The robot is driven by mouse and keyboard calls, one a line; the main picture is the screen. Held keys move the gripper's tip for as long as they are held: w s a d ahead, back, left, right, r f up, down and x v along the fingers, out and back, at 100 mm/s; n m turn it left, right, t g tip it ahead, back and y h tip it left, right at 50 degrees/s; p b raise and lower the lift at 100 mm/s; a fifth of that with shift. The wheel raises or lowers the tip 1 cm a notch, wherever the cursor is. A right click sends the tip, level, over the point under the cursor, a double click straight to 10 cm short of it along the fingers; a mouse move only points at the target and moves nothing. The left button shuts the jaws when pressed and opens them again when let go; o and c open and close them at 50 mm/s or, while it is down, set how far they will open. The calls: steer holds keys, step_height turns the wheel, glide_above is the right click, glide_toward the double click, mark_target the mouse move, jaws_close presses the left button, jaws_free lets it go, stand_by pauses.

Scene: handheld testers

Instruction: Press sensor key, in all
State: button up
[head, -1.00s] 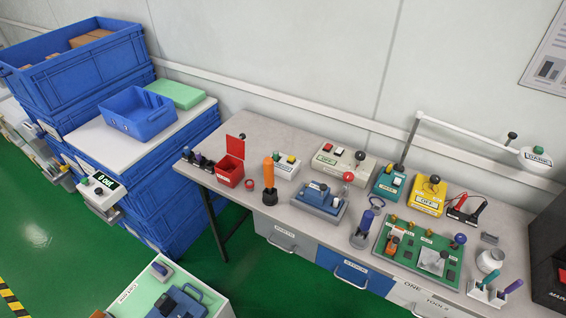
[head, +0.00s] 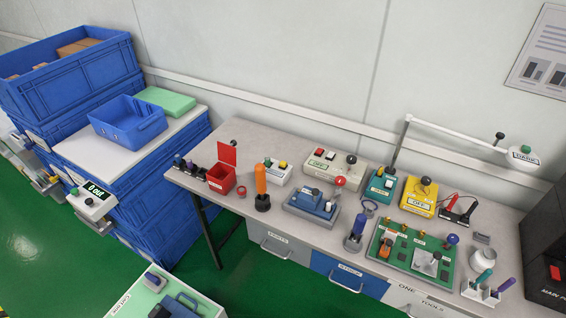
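No key labelled "sensor" can be read in the head view. Several tester boxes with buttons stand on the grey bench: a white box (head: 277,172) with red, green and yellow buttons, a beige box (head: 330,165) with red and white buttons and a black knob, a teal box (head: 380,185), and a yellow box (head: 419,196) with a black knob and a label like "OFF". A green board (head: 408,253) with small parts on it lies in front of them. The button faces are too small to read. My gripper is not in view.
A red open bin (head: 221,178), an orange-handled tool (head: 261,187) and a blue-grey device (head: 312,204) stand on the bench's left half. A lamp arm (head: 452,133) reaches over the right side. A counter (head: 93,202) reads "0 out" beside blue crates (head: 75,85).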

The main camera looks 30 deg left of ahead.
jaws_close()
stand_by(1.2)
